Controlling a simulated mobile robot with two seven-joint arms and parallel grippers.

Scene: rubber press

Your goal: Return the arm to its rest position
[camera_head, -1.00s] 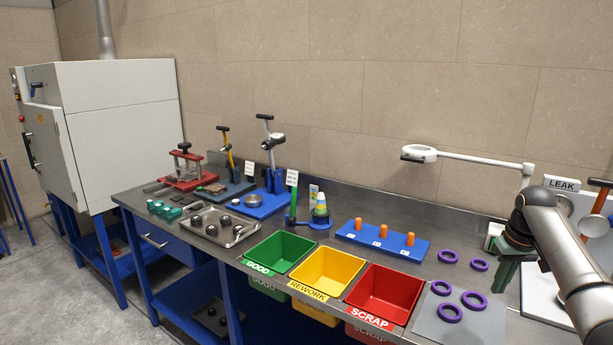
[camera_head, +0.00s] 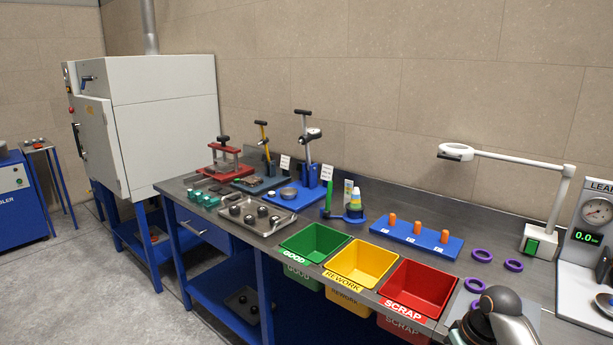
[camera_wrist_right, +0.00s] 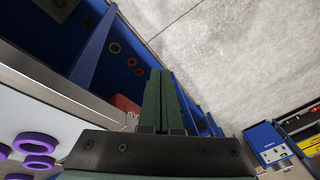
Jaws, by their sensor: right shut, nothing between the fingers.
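My right arm (camera_head: 495,318) shows at the bottom right of the head view, low in front of the bench's front edge. Its gripper fingers are hidden there. In the right wrist view my right gripper (camera_wrist_right: 160,75) has its two green fingers together, with nothing held between them. It points past the bench edge toward the lower shelf and the floor. My left arm and gripper are not in view.
The steel bench (camera_head: 345,225) holds green (camera_head: 313,241), yellow (camera_head: 361,264) and red (camera_head: 416,287) bins at its front edge. Purple rings (camera_head: 513,265), a lamp (camera_head: 456,152) and a leak gauge (camera_head: 597,211) are at the right. The floor (camera_wrist_right: 225,60) is clear.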

